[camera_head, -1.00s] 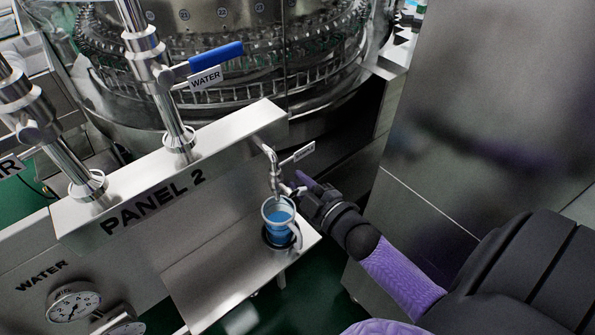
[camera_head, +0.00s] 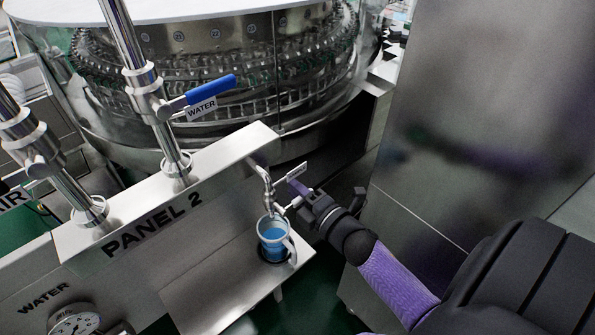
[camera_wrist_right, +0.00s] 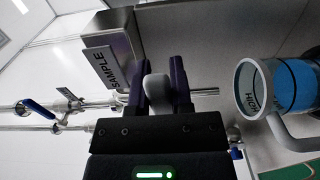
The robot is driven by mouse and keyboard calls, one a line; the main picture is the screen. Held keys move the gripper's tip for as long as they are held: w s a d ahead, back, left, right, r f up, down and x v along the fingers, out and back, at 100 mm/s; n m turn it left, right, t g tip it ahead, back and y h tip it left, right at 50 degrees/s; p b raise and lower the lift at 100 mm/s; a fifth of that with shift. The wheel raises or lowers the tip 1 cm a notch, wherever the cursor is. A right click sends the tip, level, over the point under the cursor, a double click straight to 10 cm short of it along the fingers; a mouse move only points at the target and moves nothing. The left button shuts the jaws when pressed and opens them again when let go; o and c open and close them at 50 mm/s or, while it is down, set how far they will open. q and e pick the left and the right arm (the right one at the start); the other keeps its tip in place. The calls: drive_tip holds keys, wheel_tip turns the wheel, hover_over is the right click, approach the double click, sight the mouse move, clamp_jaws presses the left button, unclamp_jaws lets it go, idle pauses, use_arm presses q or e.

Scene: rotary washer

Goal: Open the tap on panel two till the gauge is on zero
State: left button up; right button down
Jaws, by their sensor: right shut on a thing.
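Panel 2 (camera_head: 225,160) is a steel box carrying a pipe valve with a blue lever (camera_head: 210,90) and a "WATER" tag. A small steel sample tap (camera_head: 266,180) sticks out from its right end. My right gripper (camera_head: 290,198) is beside this tap; the wrist view shows its purple fingers shut on a rounded grey knob (camera_wrist_right: 157,88), next to a "SAMPLE" tag (camera_wrist_right: 104,64). The round gauge (camera_head: 75,322) under "WATER" is cut off by the bottom edge, and its reading is unclear. My left gripper is not in view.
A clear mug (camera_head: 273,240) with blue liquid stands on a steel shelf (camera_head: 215,290) below the tap, close to my right gripper; it also shows in the wrist view (camera_wrist_right: 262,90). A steel cabinet (camera_head: 440,150) stands to the right. The rotary washer (camera_head: 200,60) is behind.

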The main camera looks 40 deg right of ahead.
idle(0.4)
drive_tip(key=c, duration=0.5)
unclamp_jaws()
drive_tip(key=s, duration=1)
drive_tip(key=shift+d+p, duration=0.35)
drive_tip(key=shift+p, duration=0.05)
